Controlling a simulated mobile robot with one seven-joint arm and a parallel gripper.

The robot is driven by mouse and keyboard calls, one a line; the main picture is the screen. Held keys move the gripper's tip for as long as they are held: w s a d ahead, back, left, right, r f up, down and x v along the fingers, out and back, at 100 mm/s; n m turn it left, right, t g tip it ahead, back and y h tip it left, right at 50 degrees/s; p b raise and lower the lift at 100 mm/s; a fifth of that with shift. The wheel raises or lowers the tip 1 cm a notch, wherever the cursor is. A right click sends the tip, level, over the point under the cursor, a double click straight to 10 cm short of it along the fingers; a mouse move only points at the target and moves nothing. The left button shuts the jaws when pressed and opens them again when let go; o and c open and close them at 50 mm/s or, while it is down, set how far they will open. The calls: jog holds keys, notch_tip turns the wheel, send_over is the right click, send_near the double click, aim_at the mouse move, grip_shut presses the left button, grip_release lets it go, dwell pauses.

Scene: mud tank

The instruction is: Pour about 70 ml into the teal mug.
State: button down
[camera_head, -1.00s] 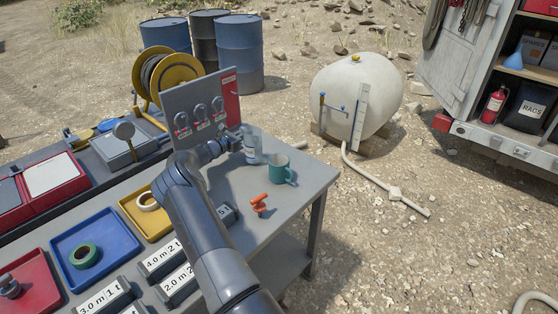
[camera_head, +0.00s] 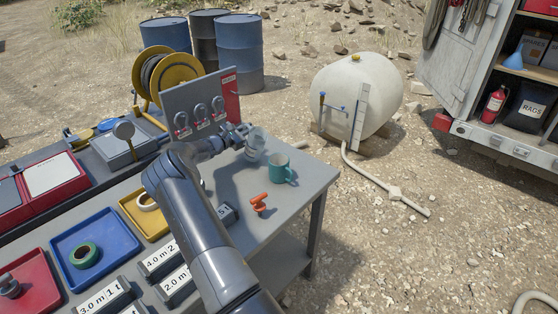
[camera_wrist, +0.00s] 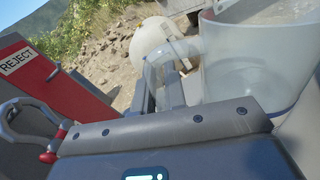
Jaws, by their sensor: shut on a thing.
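The teal mug (camera_head: 281,169) stands upright on the grey workbench (camera_head: 235,234), near its far right edge. My gripper (camera_head: 243,136) is shut on a clear, see-through jug (camera_head: 257,146) and holds it raised and somewhat tilted, just behind and left of the mug. In the wrist view the jug (camera_wrist: 255,70) fills the upper right, with its handle (camera_wrist: 170,78) towards my gripper (camera_wrist: 165,105). The liquid level in the jug is hard to make out. The inside of the mug is mostly hidden, and the mug does not show in the wrist view.
An orange valve-like piece (camera_head: 259,202) lies in front of the mug. A grey panel with shackles (camera_head: 201,117) and a red reject box (camera_head: 231,95) stand left of the jug. Blue (camera_head: 84,240) and yellow (camera_head: 143,215) trays are at left. The bench's right side is mostly clear.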

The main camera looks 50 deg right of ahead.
aim_at(256, 130)
jog(key=s+r+m, duration=0.1)
jog(key=s+m, duration=0.2)
jog(key=shift+r, duration=0.35)
jog(key=shift+s+r+m, duration=0.6)
jog(key=shift+r+m, duration=0.3)
jog(key=shift+m, duration=0.1)
jog(key=shift+s+r+m, duration=0.15)
jog(key=shift+s+m, duration=0.2)
jog(key=shift+m, duration=0.45)
jog(key=shift+a, duration=0.1)
jog(key=shift+s+r+m, duration=0.6)
jog(key=shift+r+m, duration=0.25)
jog(key=shift+m, duration=0.15)
jog(key=shift+s+r+m+p, duration=0.55)
jog(key=shift+s+m+p, duration=0.15)
dwell(0.5)
